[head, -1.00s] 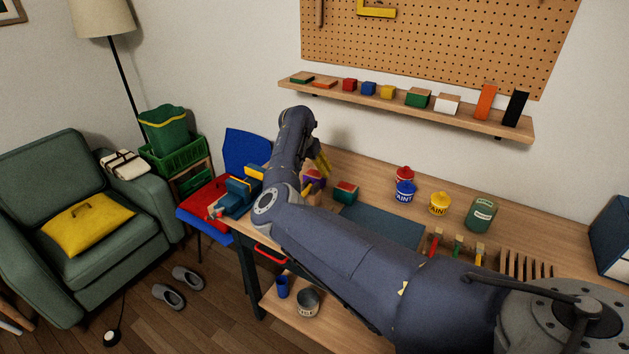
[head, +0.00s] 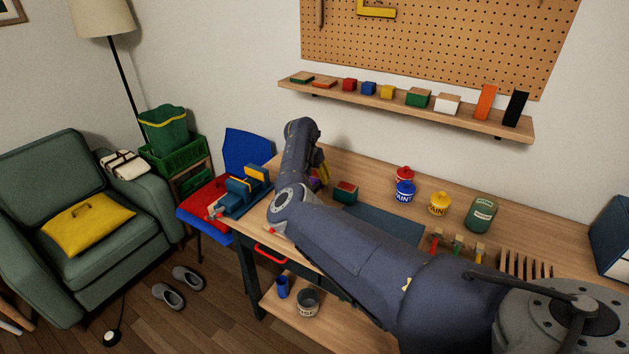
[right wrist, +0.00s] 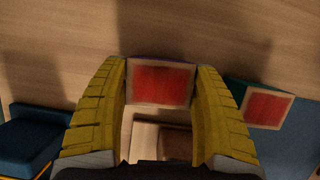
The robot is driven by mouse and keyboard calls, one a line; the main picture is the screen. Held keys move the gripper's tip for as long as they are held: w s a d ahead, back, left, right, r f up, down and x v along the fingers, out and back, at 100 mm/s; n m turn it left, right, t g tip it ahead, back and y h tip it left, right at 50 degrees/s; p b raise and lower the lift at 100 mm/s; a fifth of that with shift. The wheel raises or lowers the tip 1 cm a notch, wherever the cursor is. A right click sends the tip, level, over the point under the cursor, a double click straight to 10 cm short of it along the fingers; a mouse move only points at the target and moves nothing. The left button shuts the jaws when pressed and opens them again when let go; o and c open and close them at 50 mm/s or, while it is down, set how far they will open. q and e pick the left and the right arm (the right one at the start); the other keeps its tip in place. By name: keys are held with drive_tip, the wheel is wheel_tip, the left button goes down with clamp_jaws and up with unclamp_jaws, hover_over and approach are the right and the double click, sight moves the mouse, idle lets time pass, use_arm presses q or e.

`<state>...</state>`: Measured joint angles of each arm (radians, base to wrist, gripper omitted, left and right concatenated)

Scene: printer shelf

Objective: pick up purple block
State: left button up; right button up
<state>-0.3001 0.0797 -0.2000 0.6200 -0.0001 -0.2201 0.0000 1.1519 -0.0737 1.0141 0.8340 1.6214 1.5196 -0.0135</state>
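The purple block (head: 315,183) is mostly hidden behind my right gripper (head: 320,172) in the head view, on the left part of the workbench. In the right wrist view the block (right wrist: 161,82) shows a red, wood-edged face and a thin purple edge. The yellow fingers of my right gripper (right wrist: 162,75) stand on either side of it, very close to its sides. Whether they press on it cannot be told. My left gripper is not in view.
A green block with a red face (head: 346,191) stands just right of the gripper, also in the right wrist view (right wrist: 268,106). A blue mat (head: 385,225) and paint pots (head: 404,190) lie further right. A blue vise-like tool (head: 243,190) is to the left.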

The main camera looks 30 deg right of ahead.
drive_tip(key=c, duration=0.6)
drive_tip(key=shift+c, duration=0.4)
drive_tip(key=shift+r, duration=0.15)
